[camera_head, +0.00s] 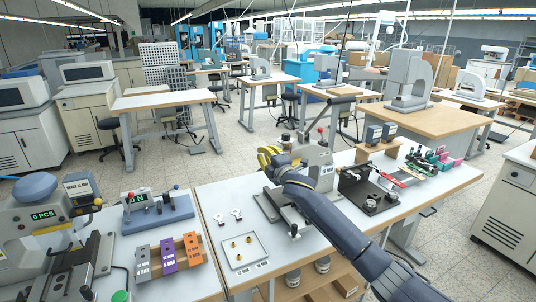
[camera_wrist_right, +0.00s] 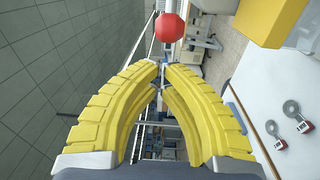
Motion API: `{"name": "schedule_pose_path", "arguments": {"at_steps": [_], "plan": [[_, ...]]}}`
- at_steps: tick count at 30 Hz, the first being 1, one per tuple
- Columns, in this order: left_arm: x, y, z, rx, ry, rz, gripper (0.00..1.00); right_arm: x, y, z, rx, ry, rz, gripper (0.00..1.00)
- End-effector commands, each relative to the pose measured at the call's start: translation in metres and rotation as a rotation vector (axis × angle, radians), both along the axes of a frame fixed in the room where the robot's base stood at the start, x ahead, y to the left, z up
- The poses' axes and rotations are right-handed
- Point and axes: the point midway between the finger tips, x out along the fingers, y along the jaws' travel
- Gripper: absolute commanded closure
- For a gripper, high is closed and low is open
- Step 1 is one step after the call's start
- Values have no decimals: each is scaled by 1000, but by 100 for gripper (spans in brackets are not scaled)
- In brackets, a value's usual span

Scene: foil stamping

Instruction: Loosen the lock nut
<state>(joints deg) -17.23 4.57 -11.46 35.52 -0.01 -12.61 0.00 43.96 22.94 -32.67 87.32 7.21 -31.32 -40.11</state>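My right gripper (camera_head: 268,156), with yellow fingers, is beside the grey stamping press (camera_head: 316,165) on the middle table. In the right wrist view its curved yellow fingers (camera_wrist_right: 162,72) meet at the tips, and I see nothing held between them. A red ball knob (camera_wrist_right: 170,27) shows just beyond the tips; I cannot tell whether they touch it. In the head view a red knob (camera_head: 320,130) tops a lever on the press. I cannot make out the lock nut; my right gripper and arm cover part of the press. My left gripper is not in view.
A white plate with brass pieces (camera_head: 244,250) and two key-like tags (camera_head: 220,217) lie left of the press. A blue fixture (camera_head: 158,212), colored cards on a wooden rack (camera_head: 170,258) and another machine (camera_head: 38,217) stand farther left. A black fixture (camera_head: 368,190) stands right.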

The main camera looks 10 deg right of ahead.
Motion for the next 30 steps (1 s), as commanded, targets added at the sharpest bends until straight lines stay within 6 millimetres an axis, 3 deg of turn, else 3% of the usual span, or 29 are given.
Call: {"name": "schedule_pose_path", "arguments": {"at_steps": [12, 18, 23, 30], "plan": [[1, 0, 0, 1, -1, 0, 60, -59, -15, -4, 0, 1, 0, 100], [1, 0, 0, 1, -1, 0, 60, -78, -19, -5, 1, 1, 0, 100], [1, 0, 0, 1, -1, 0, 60, -84, -19, -5, 0, 1, -4, 100], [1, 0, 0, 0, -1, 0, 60, -72, -4, -4, 1, 0, -45, 100]]}}
